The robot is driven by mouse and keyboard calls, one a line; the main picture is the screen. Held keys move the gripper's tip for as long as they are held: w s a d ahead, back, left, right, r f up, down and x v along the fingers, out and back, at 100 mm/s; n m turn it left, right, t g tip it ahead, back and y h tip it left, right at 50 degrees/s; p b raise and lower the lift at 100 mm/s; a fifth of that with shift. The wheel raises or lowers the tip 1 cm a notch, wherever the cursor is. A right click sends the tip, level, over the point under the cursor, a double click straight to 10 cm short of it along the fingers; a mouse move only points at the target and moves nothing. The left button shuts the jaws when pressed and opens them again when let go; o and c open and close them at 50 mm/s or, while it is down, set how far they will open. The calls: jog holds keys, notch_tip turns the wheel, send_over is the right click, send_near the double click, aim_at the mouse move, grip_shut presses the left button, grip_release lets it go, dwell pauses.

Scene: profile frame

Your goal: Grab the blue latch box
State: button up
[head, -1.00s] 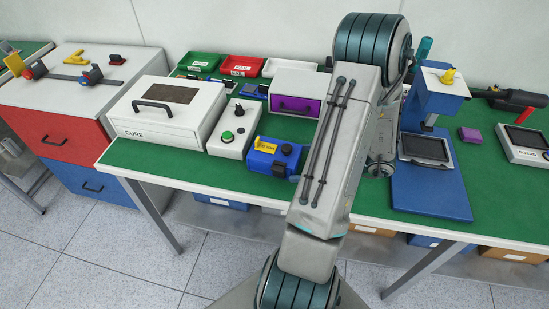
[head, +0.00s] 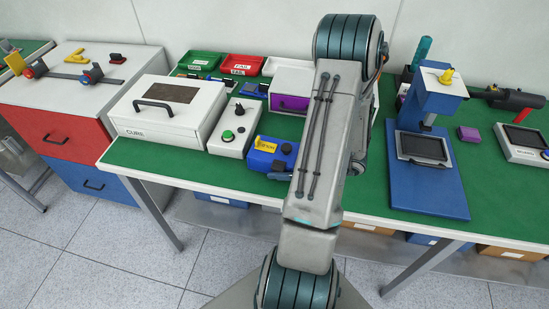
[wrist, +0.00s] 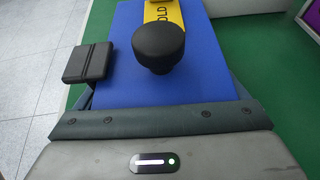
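The blue latch box (head: 263,158) stands on the green bench top near its front edge, with a yellow label and a black knob. In the wrist view the blue box (wrist: 130,68) fills the middle, its black knob upright and its black latch at the left. My gripper (wrist: 164,88) is open, with a dark finger along each side of the box. Whether the fingers touch its sides I cannot tell. In the head view my arm hides most of the gripper and the right part of the box.
A grey control box (head: 232,130) with a green button stands close left of the latch box, beside the white CURE box (head: 165,130). A purple-fronted drawer box (head: 288,103) is behind. A blue press stand (head: 428,190) stands to the right.

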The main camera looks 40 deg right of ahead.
aim_at(285, 151)
jog(key=shift+c, duration=1.2)
jog(key=shift+r, duration=0.15)
jog(key=shift+r, duration=1.75)
jog(key=shift+s+d+r, duration=0.1)
jog(key=shift+d+r, duration=0.05)
jog(key=shift+r, duration=0.1)
jog(key=s+d+r, duration=0.6)
jog(key=s+d, duration=0.1)
jog(key=d, duration=0.1)
jog(key=shift+s+d+r+b, duration=0.25)
jog(key=shift+d+r+b, duration=0.05)
jog(key=shift+r+b, duration=0.1)
